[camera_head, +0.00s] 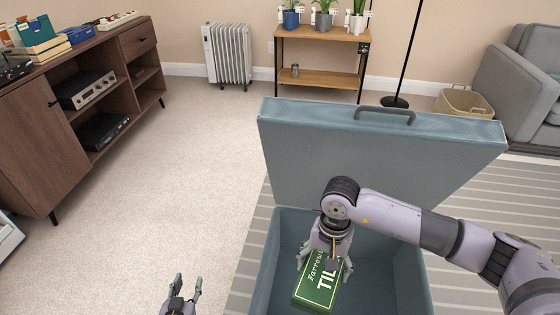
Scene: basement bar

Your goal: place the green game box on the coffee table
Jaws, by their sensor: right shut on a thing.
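The green game box (312,291) has white lettering and is tilted inside an open blue-grey chest (283,222). My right gripper (323,270) reaches down into the chest from above and is shut on the box, with fingers at its sides. Part of the box is hidden behind the gripper. I cannot tell whether the box touches the chest floor. My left gripper (184,292) is at the bottom edge, left of the chest, with its fingers apart and nothing between them. No coffee table is clearly in view.
The chest's raised lid (300,150) stands behind my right arm. A brown cabinet (35,145) with electronics is at the left. A white radiator (228,54), a plant shelf (318,78), a basket (462,103) and a grey sofa (515,85) stand farther back. Carpet at centre left is clear.

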